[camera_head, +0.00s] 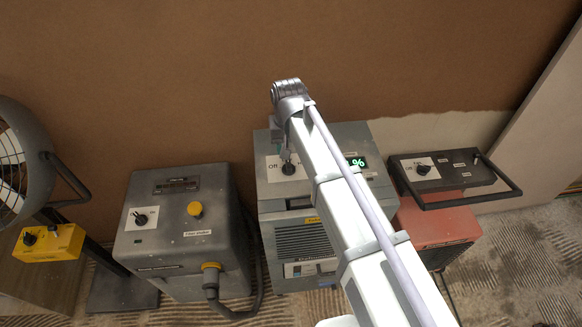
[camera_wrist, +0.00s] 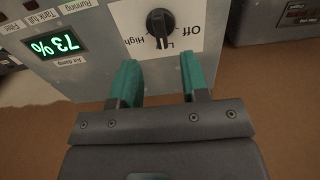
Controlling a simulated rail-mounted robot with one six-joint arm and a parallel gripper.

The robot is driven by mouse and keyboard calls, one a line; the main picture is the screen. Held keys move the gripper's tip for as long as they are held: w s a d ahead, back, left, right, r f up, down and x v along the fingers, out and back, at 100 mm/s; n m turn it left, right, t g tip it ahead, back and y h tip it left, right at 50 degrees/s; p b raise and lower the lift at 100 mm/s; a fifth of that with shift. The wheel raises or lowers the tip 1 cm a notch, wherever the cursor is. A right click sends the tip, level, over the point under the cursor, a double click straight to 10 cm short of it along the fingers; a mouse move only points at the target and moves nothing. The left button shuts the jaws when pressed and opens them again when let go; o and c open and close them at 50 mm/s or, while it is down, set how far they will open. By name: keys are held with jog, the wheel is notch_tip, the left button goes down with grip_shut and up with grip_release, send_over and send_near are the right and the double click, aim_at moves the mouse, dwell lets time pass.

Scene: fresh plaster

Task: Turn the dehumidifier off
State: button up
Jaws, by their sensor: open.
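The dehumidifier is the grey metal cabinet (camera_head: 290,222) in the middle of the head view, with a green percent display (camera_head: 356,162). Its black knob (camera_head: 289,169) sits on a white label on top. In the wrist view, which shows the panel upside down, the knob (camera_wrist: 160,24) has its bar towards a partly hidden label starting with "L", between "Off" and "High". The display (camera_wrist: 45,47) reads 73 %. My gripper (camera_wrist: 158,72) is open, its teal fingertips apart and empty, just beside the knob along the panel. In the head view my arm hides part of the cabinet.
A grey cabinet (camera_head: 178,250) with a yellow button and its own knob stands left. A red heater (camera_head: 433,226) with a black handle stands right. A fan (camera_head: 18,165) and yellow control box (camera_head: 48,243) are far left. The brown wall is close behind.

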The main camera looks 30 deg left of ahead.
aim_at(289, 164)
notch_tip(289, 164, down, 8)
jog(key=b, duration=0.6)
jog(key=shift+r, duration=0.1)
jog(key=shift+c, duration=0.2)
grip_shut()
